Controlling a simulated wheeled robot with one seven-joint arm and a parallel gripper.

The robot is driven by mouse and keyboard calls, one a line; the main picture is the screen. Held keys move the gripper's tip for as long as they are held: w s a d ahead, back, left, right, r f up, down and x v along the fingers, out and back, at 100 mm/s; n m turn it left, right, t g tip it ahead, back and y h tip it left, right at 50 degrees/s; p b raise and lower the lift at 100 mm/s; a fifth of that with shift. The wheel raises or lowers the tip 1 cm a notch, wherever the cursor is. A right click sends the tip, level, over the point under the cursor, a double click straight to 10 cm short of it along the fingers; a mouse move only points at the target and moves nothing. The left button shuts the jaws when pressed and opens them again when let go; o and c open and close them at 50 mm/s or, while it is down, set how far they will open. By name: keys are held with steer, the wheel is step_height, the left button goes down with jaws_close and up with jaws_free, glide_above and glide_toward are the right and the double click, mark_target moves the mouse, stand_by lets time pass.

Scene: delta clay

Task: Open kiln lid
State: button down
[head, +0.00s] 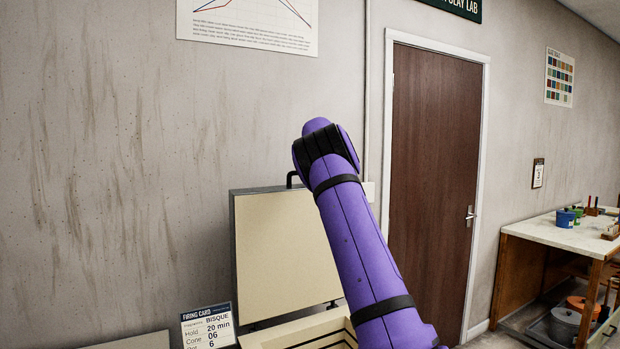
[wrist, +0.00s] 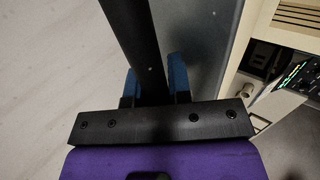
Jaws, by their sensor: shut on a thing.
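The kiln lid (head: 284,258) stands nearly upright, open, at the back of the kiln body (head: 312,333) in the head view, its cream inner face showing. A black handle (head: 291,178) shows at the lid's top edge, partly hidden by my purple arm. In the wrist view my gripper (wrist: 153,88) has its blue fingers closed on either side of the black handle bar (wrist: 137,32). The lid's grey outer side (wrist: 200,42) lies just right of the bar. My gripper itself is hidden behind my arm in the head view.
A firing card (head: 208,327) stands left of the kiln, near a flat pale surface (head: 138,341). The wall is close behind the lid. A brown door (head: 432,170) and a worktable (head: 556,233) with pots are to the right. The wrist view shows a lit control panel (wrist: 293,76).

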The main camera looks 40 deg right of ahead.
steer(key=shift+f, duration=0.3)
steer(key=c, duration=1.3)
jaws_free()
steer(key=shift+c, duration=0.2)
